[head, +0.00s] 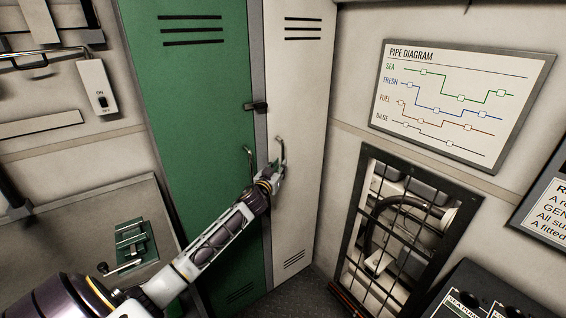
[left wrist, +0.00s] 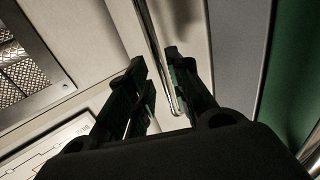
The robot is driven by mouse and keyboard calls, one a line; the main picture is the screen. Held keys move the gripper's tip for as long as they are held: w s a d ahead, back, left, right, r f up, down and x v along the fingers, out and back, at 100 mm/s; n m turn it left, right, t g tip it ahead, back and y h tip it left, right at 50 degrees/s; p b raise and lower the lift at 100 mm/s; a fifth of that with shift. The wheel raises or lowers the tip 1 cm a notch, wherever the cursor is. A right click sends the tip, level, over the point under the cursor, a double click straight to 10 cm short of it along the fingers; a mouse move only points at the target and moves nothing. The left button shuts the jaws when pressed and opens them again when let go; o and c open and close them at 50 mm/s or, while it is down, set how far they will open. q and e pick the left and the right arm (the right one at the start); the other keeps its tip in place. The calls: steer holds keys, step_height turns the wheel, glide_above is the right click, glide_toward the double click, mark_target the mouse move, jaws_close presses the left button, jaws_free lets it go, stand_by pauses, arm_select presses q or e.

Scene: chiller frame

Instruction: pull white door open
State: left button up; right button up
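The white door (head: 300,90) is a tall locker door with vent slots, right of a green door (head: 205,110). It looks closed. Its slim metal handle (head: 282,150) is near its left edge. My left gripper (head: 276,170) is at the lower part of this handle. In the left wrist view, my left gripper (left wrist: 157,72) has its two dark fingers apart, with the handle (left wrist: 153,35) running between them, closer to the right finger. I cannot tell whether they touch. My right gripper is in neither view.
A dark latch (head: 256,107) sits between the two doors, and the green door has its own handle (head: 248,158). A barred wall opening (head: 352,215) and a pipe diagram board (head: 455,105) are to the right. A dark control panel (head: 480,295) is at the lower right.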

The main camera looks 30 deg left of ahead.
arm_select(q)
steer(key=shift+w+a, duration=0.25)
steer(key=shift+w, duration=0.85)
steer(key=shift+w+a, duration=0.2)
steer(key=shift+w, duration=0.9)
jaws_close()
